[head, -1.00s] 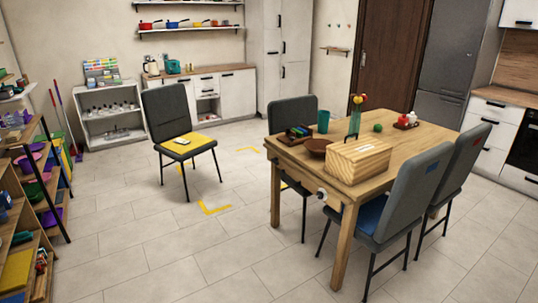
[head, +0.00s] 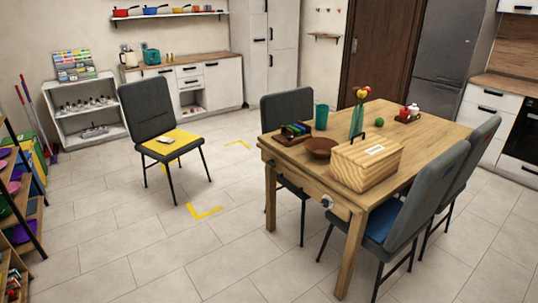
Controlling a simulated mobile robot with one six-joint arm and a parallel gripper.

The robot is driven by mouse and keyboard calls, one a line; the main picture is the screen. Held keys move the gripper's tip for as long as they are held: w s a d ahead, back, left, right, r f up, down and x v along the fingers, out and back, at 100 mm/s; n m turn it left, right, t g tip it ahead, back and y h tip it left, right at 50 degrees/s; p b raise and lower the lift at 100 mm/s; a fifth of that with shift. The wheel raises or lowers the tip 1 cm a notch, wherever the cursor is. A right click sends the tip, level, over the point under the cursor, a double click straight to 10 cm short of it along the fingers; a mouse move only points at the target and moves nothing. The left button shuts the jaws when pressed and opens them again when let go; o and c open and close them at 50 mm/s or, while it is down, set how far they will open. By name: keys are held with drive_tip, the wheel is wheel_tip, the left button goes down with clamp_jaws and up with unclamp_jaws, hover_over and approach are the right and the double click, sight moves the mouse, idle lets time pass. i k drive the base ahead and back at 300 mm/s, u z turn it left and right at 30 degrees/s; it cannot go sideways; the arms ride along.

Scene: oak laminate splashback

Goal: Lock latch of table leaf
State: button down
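The wooden table (head: 437,143) stands right of centre in the head view. A small round white and dark fitting (head: 327,201) sits on its near end, below the top; I cannot tell whether it is the latch. A dark spot (head: 271,162) shows on the same end further left, too small to make out. No separate leaf can be told apart from the tabletop. My gripper is not in view.
A wooden box (head: 366,167), a brown bowl (head: 320,147) and a teal cup (head: 321,117) stand on the table. Grey chairs (head: 417,190) flank it. Another chair (head: 149,107) with a yellow seat stands left. Shelves (head: 18,200) line the left edge. The tiled floor (head: 130,240) between is clear.

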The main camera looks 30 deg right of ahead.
sight(270, 161)
drive_tip(key=z, duration=0.3)
drive_tip(key=i, duration=1.2)
drive_tip(key=z, duration=0.55)
